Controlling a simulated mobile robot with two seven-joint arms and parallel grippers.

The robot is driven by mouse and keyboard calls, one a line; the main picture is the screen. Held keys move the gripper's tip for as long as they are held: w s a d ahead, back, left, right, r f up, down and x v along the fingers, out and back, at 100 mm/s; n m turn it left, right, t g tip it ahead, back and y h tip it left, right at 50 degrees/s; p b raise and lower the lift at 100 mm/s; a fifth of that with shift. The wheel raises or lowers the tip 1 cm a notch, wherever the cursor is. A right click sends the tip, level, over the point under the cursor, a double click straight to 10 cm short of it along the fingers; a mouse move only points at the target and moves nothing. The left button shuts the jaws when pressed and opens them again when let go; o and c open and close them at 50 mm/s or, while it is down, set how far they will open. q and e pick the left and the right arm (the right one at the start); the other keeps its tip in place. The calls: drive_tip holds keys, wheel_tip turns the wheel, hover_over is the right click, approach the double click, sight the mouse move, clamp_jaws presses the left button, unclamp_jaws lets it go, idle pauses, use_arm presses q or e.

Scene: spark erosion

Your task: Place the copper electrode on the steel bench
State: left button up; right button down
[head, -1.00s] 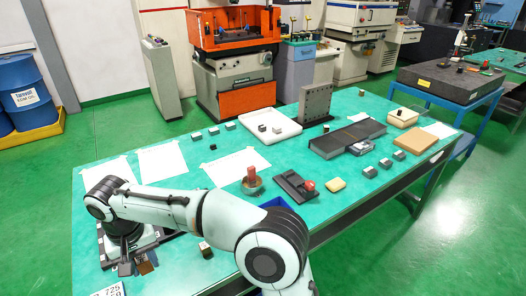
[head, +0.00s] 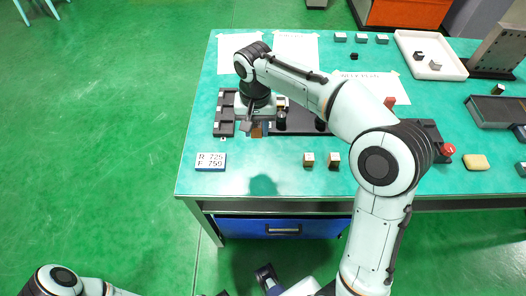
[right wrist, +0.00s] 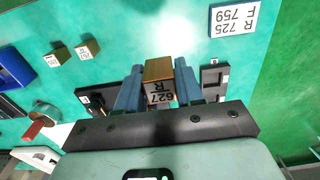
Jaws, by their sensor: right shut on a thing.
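My right gripper (head: 252,130) is over the near-left part of the green-topped bench (head: 215,181), at the black rack (head: 224,115). It is shut on a copper-coloured block (head: 257,133), the electrode. In the right wrist view the block (right wrist: 159,69) sits between the two blue fingers (right wrist: 158,88), with a label reading 627 R. I cannot tell whether its underside touches anything. Two similar labelled blocks stand on the bench, one (head: 308,160) left of the other (head: 333,160). Part of my left arm shows at the bottom left; its gripper is not identifiable.
A label plate (head: 211,162) reading R 725, F 759 lies near the bench's left corner. A white tray (head: 402,48), a yellow pad (head: 476,162) and paper sheets (head: 296,46) are also on the bench. Bare green surface lies around the two blocks and the label plate.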

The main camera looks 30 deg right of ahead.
sight(257, 135)
wheel_tip(257, 135, down, 15)
drive_tip(key=shift+f+b, duration=0.1)
drive_tip(key=shift+b, duration=0.85)
drive_tip(key=c, duration=0.7)
unclamp_jaws()
drive_tip(key=shift+f, duration=0.1)
drive_tip(key=shift+r, duration=0.25)
wheel_tip(257, 135, up, 12)
drive_tip(key=shift+f+p, duration=0.1)
drive_tip(key=shift+p, duration=0.75)
drive_tip(key=shift+s, duration=0.1)
